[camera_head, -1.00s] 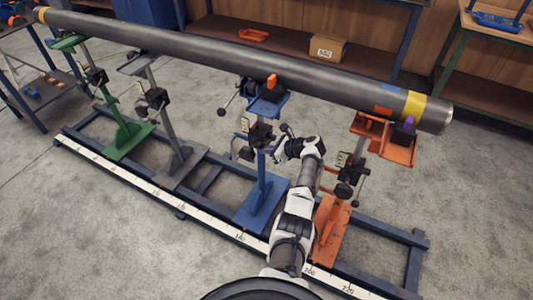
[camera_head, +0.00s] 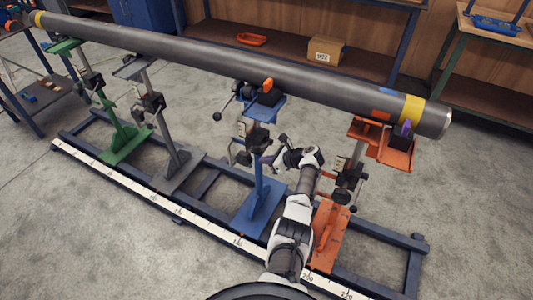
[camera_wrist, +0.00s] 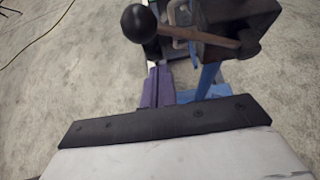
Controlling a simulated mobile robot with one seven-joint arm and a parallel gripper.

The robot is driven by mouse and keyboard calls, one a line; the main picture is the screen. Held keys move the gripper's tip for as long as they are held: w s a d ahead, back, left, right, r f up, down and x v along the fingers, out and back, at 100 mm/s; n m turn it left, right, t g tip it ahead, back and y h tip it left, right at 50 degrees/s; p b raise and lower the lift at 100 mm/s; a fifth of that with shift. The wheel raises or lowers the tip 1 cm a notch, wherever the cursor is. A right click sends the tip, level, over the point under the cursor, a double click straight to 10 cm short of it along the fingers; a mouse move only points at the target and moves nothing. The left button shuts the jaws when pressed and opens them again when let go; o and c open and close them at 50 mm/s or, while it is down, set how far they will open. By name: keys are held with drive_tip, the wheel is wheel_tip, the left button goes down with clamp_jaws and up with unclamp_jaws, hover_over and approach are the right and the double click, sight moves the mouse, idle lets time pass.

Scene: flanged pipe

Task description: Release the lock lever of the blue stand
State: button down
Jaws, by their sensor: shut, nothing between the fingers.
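The blue stand (camera_head: 258,205) is upright on the floor rail, its head below the pipe (camera_head: 250,72). A black clamp block (camera_head: 257,140) sits on its post and shows large in the wrist view (camera_wrist: 235,25). The lock lever (camera_wrist: 195,34) runs sideways from the block to a black ball knob (camera_wrist: 138,22). In the head view a dark knob (camera_head: 283,137) shows just above my wrist. My gripper (camera_head: 268,159) is at the right of the post, just below the lever. Its purplish fingers (camera_wrist: 157,86) are shut and empty. Contact with the lever cannot be told.
An orange stand (camera_head: 328,235) is close on the right of my arm. A grey stand (camera_head: 180,165) and a green stand (camera_head: 124,138) are to the left. A numbered white scale (camera_head: 165,205) runs along the rail's front. The pipe is overhead.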

drive_tip(key=v, duration=0.9)
drive_tip(key=shift+s+d, duration=0.3)
drive_tip(key=shift+d, duration=0.05)
